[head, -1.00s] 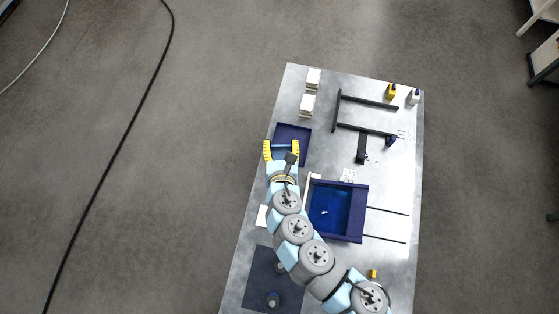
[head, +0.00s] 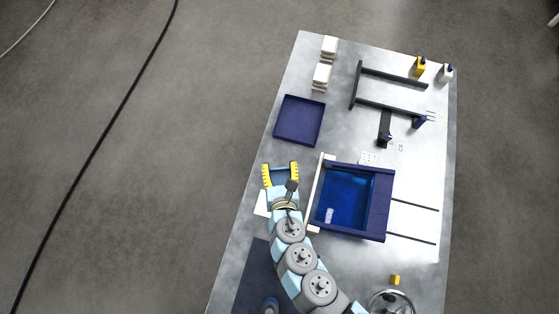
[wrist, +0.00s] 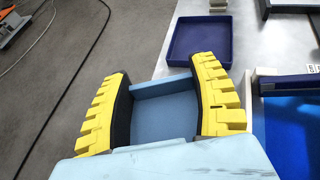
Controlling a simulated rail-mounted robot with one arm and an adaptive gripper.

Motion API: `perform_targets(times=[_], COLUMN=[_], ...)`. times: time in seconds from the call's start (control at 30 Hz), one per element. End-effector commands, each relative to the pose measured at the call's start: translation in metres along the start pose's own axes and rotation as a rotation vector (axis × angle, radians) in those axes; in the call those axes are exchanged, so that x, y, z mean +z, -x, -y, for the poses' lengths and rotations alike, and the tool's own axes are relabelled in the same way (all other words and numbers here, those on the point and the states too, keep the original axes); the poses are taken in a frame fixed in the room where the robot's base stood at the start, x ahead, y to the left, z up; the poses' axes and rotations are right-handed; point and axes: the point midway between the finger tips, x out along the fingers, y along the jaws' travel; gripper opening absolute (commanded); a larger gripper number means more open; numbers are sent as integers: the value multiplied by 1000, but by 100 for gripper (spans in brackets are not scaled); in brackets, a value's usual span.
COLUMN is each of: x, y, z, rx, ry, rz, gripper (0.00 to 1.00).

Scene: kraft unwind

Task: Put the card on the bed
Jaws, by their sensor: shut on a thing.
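My gripper (head: 280,170) has two yellow stepped fingers, set wide apart above the left side of the table. In the wrist view, my gripper (wrist: 162,72) has a plain blue-grey piece (wrist: 165,108) between its dark inner pads, and it is shut on this piece. I cannot tell whether this piece is the card. A white flat thing (head: 261,203) lies partly hidden beside my wrist. A small pale piece (head: 329,215) lies inside the blue bin (head: 377,205). Nothing is clearly recognisable as the bed.
An empty dark-blue tray (head: 299,120) lies beyond my gripper. White stacked blocks (head: 322,76) stand at the far left corner. A black frame (head: 390,107) and yellow bottle (head: 420,67) are at the far right. Two thin rods (head: 414,207) extend right of the bin.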

Motion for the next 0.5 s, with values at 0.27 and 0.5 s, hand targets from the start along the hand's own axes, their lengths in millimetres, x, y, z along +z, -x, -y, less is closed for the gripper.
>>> perform_targets(times=[0.27, 0.5], x=[-55, -62], y=[-8, -16], z=[-9, -9], rx=[26, 32], ry=[6, 8], rz=[-3, -1], gripper=[41, 41])
